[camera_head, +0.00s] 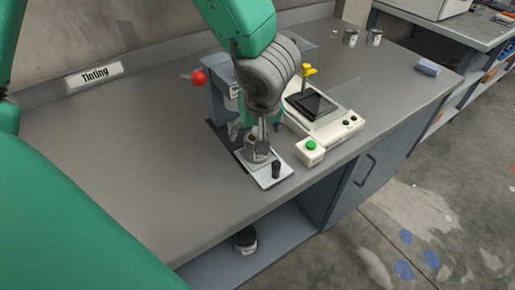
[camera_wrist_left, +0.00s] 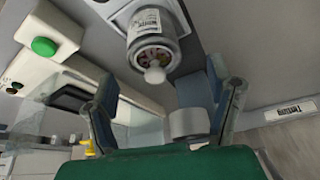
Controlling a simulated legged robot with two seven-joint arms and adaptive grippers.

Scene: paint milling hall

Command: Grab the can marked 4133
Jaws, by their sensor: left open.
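A small metal can (camera_head: 257,150) stands on a silver plate (camera_head: 272,181) at the front of the bench. In the left wrist view a can with a white printed label (camera_wrist_left: 147,22) shows at top centre; its number is too small to read. Its end facing me shows a mottled surface and a pale knob. My left gripper (camera_head: 260,131) is directly above the can in the head view. In the left wrist view its two fingers (camera_wrist_left: 163,105) are spread, with the can beyond them. Two more cans (camera_head: 350,38) (camera_head: 374,38) stand at the back right, markings unreadable.
A blue-grey device with a red ball knob (camera_head: 198,77) stands behind the gripper. A white box with a green button (camera_head: 311,145) and a panelled device (camera_head: 340,124) with a clear shield are close on the right. The bench left of the gripper (camera_head: 130,140) is clear.

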